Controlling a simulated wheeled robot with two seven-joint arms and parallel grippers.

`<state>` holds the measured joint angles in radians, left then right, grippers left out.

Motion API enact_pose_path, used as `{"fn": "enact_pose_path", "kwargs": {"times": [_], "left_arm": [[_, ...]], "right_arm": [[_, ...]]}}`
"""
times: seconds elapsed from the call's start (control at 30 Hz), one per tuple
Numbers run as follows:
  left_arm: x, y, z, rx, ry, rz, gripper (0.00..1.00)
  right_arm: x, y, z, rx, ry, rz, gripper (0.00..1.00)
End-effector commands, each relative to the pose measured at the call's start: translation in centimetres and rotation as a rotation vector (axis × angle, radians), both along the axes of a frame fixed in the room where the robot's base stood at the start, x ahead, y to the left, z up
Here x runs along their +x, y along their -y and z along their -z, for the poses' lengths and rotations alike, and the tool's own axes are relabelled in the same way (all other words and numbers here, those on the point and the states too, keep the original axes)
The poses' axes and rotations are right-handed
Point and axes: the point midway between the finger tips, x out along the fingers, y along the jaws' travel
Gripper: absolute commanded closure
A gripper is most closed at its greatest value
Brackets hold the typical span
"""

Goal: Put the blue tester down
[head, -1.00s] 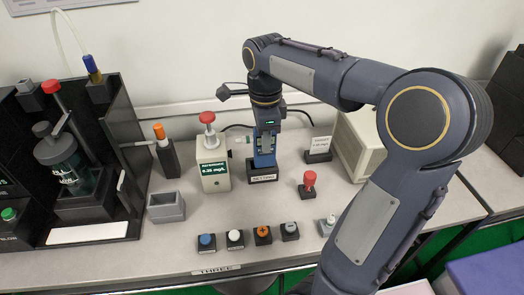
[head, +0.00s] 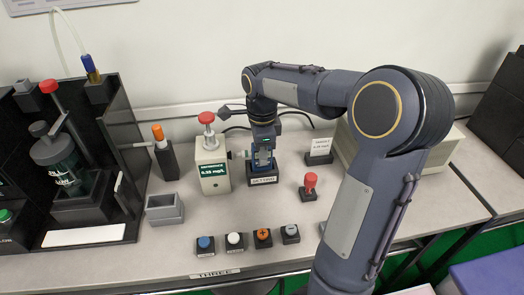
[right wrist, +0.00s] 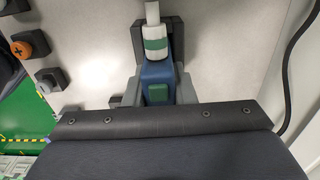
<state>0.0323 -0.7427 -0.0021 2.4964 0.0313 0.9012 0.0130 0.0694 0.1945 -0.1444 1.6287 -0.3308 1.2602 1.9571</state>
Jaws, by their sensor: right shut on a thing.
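The blue tester (head: 262,158) is upright between the fingers of my right gripper (head: 263,150), which is shut on it. Its lower end is at the dark labelled holder (head: 264,180) on the bench; I cannot tell whether it rests fully in it. In the right wrist view the blue tester (right wrist: 158,72) points away from me, with a green button and a white and green end, and grey fingers flank it. The dark holder (right wrist: 175,28) shows around its far end. My left gripper is not in view.
A cream meter box (head: 212,172) with a red knob stands close left of the holder. Several buttons line the front edge. A grey open box (head: 165,208) is at left.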

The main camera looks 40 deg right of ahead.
Motion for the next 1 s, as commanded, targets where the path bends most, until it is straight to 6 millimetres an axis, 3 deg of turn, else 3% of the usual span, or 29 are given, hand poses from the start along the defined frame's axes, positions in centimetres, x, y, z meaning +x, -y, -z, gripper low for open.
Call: {"fn": "enact_pose_path", "kwargs": {"times": [0.03,0.17,0.57,1.0], "left_arm": [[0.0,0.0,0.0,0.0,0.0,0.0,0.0],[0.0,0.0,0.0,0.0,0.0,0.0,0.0],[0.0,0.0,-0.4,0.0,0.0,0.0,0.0],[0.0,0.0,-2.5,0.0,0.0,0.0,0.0]], "right_arm": [[0.0,0.0,0.1,0.0,0.0,0.0,0.73],[0.0,0.0,0.0,0.0,0.0,0.0,0.55],[0.0,0.0,-0.9,0.0,0.001,-0.001,0.55],[0.1,-0.1,-9.7,-0.001,0.003,-0.001,0.55]]}}
